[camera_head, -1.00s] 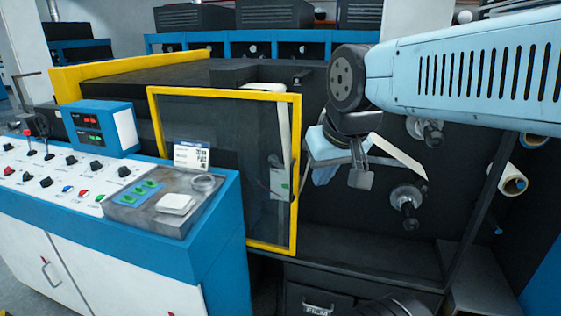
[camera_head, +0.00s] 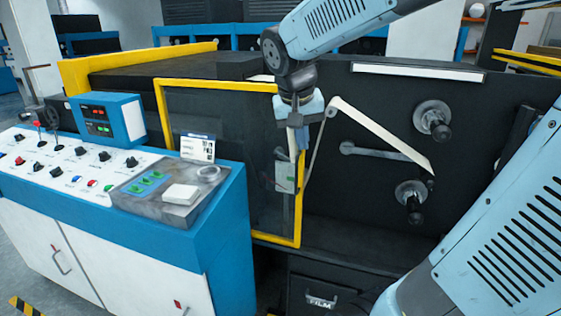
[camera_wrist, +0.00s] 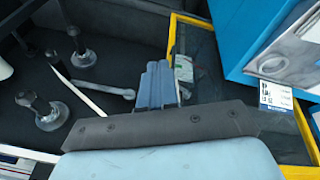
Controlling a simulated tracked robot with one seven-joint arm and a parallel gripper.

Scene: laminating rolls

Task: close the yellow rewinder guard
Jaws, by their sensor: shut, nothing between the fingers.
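The yellow rewinder guard (camera_head: 215,84) is a yellow frame around a dark see-through panel. It stands left of the rewinder spindles in the head view, and the spindles are uncovered. My gripper (camera_head: 301,143) is shut and empty, pointing down at the guard's right upright. It hides part of that upright in the head view. In the wrist view my gripper (camera_wrist: 158,82) overlaps the near end of the guard's yellow bar (camera_wrist: 172,35). I cannot tell whether the fingers touch it.
The upper spindle (camera_head: 434,119) and lower spindle (camera_head: 411,196) stick out of the dark machine face, with a white strip (camera_head: 382,135) beside them. A blue and white control console (camera_head: 215,215) stands close in front on the left. A film drawer (camera_head: 322,296) is below.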

